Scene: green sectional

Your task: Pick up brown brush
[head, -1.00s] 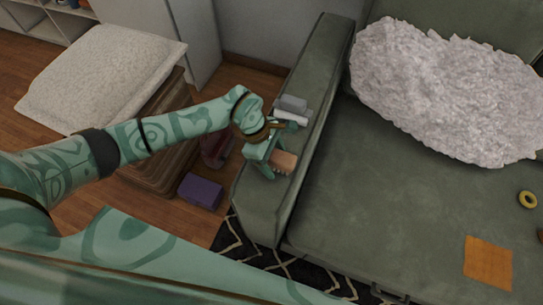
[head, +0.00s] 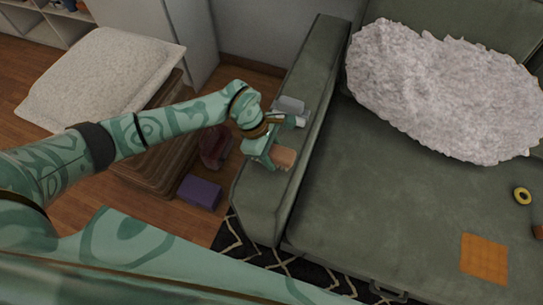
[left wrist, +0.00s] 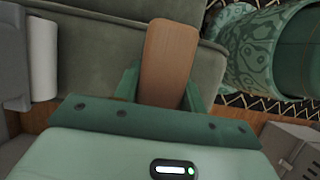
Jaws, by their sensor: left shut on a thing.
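The brown brush (head: 285,156) is at my left gripper (head: 268,160), over the green sofa's armrest (head: 300,90). In the left wrist view the brush's flat wooden back (left wrist: 170,62) stands between the two green fingers (left wrist: 165,90). The left gripper is shut on it. Whether the brush still touches the armrest I cannot tell. My right gripper is not in view.
A grey object (head: 290,104) and a white roll (head: 301,121) are by my wrist on the armrest. A fluffy pillow (head: 440,90), an orange cloth (head: 484,258) and a yellow ring (head: 522,196) lie on the sofa. A purple box (head: 200,192) is on the floor.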

